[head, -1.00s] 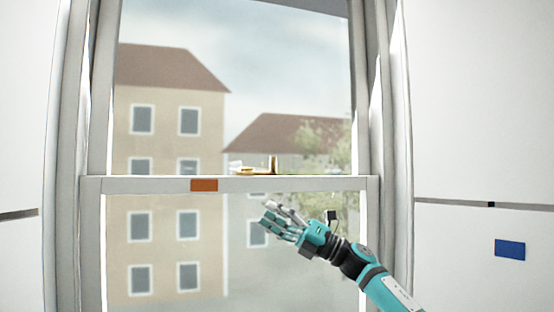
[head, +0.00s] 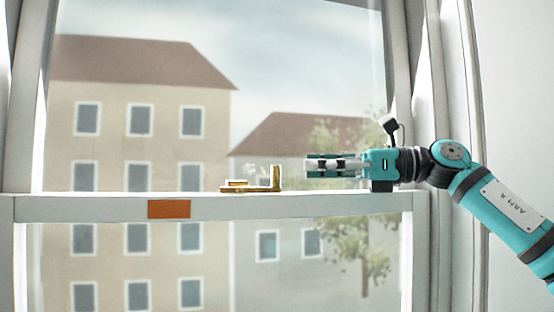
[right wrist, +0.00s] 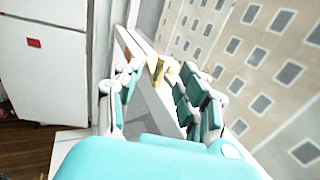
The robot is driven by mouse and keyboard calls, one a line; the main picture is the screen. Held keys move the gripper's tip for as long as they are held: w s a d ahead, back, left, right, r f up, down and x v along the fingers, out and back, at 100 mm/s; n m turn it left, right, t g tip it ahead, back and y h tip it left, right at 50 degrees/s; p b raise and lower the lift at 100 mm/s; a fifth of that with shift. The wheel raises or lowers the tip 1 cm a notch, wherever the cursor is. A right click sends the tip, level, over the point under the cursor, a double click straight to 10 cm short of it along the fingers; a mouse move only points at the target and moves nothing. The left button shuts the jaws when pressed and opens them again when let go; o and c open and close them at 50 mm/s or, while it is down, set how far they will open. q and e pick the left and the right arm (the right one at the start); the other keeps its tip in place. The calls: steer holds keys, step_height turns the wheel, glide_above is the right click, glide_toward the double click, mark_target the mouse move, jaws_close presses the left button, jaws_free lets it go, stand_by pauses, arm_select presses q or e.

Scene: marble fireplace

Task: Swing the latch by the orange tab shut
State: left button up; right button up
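The brass latch (head: 252,187) sits on top of the white window rail, with a short upright lever at its right end. An orange tab (head: 169,209) is on the rail's front face, below and left of the latch. My right gripper (head: 309,167) is level with the rail top, just right of the latch and apart from it, fingers pointing left. In the right wrist view the fingers are spread, and the latch (right wrist: 159,70) shows beyond and between them. My left gripper is in neither view.
The white rail (head: 330,205) runs across the window, with glass above and below. The window's right side frame (head: 455,130) stands behind my right arm. The space between fingertips and latch lever is clear. A red patch (right wrist: 34,43) shows on a white panel in the right wrist view.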

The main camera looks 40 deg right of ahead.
mark_target(276, 167)
steer(key=p+x, duration=0.1)
steer(key=x, duration=0.2)
steer(key=p+x, duration=0.2)
steer(key=x, duration=0.1)
steer(key=shift+w+d, duration=0.1)
steer(key=shift+w, duration=0.4)
steer(key=shift+w+a, duration=0.25)
steer(key=shift+w+a+p, duration=0.15)
steer(key=shift+a+p, duration=0.15)
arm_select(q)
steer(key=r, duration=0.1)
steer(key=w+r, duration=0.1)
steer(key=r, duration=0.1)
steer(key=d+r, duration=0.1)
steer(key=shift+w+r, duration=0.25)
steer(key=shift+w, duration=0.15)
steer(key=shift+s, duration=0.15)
arm_select(e)
steer(key=shift+d+f, duration=0.1)
steer(key=shift+c, duration=0.4)
jaws_close()
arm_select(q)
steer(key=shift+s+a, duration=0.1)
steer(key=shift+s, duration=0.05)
